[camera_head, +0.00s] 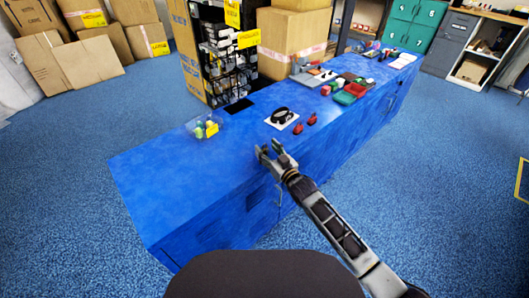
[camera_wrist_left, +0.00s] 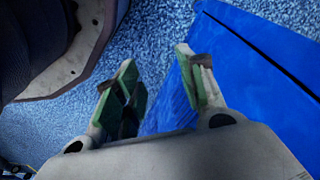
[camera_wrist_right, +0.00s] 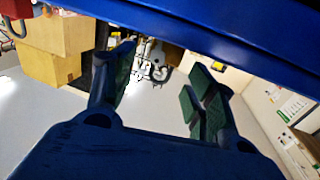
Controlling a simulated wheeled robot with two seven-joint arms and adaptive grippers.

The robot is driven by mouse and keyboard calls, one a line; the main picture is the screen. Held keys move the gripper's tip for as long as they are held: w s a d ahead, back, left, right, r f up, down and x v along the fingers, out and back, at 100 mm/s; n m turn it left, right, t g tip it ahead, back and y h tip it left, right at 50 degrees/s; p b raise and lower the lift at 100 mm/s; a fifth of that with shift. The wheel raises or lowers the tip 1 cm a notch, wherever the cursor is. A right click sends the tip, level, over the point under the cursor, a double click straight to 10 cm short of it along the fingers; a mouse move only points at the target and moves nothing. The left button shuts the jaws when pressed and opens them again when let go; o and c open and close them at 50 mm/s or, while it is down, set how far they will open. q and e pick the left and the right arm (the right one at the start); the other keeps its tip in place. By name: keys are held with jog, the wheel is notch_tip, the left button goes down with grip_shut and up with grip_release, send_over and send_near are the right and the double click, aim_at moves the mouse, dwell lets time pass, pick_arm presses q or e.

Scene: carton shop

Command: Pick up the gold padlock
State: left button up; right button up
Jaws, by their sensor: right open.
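I cannot make out a gold padlock in any view. My right gripper (camera_head: 269,150) is at the near edge of the blue counter (camera_head: 165,172), with its fingers apart and nothing visible between them. It also shows open in the right wrist view (camera_wrist_right: 162,66), with a blue edge across the top. My left gripper (camera_wrist_left: 157,68) shows only in the left wrist view, fingers apart and empty, with carpet and a blue surface beyond.
Beyond the right gripper, a black coiled item (camera_head: 282,115) lies on a white card, beside small red items (camera_head: 312,119). A clear tray (camera_head: 205,128) holds small yellowish items. A dark display rack (camera_head: 223,55) stands behind. The counter's left end is clear.

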jog(key=shift+w+a, duration=0.2)
jog(key=shift+w, duration=0.2)
jog(key=shift+w+a, duration=0.25)
jog(key=shift+w, duration=0.2)
pick_arm(q)
jog(key=shift+w+d+r, duration=0.1)
jog(key=shift+d+r, duration=0.2)
jog(key=shift+r, duration=0.5)
pick_arm(e)
jog(key=shift+w+a, duration=0.1)
pick_arm(q)
jog(key=shift+s+f, duration=0.15)
jog(key=shift+s, duration=0.1)
pick_arm(e)
jog(key=c, duration=1.1)
pick_arm(q)
jog(key=shift+w, duration=0.5)
pick_arm(e)
jog(key=shift+c, duration=0.2)
